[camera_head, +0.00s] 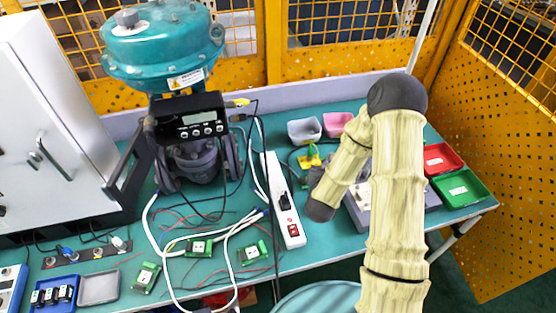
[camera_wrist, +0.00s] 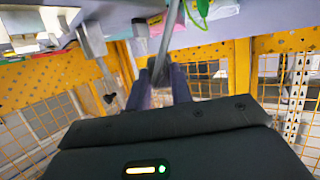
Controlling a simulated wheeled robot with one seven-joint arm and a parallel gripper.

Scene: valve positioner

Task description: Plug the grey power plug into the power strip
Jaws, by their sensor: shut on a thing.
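The white power strip (camera_head: 284,188) lies on the teal table in the head view, running front to back, with a black part on its top and a red switch at its near end. My gripper (camera_head: 315,178) is just right of the strip, mostly hidden behind my own wrist. In the wrist view its two fingers (camera_wrist: 160,88) are closed around a dark grey piece, which I take to be the grey power plug (camera_wrist: 159,67).
A teal valve actuator (camera_head: 160,45) with a black positioner (camera_head: 190,118) stands left of the strip. Loose white cables and green boards (camera_head: 198,247) lie in front. Small bins (camera_head: 304,130) stand behind my arm, and red and green trays (camera_head: 460,188) are at right.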

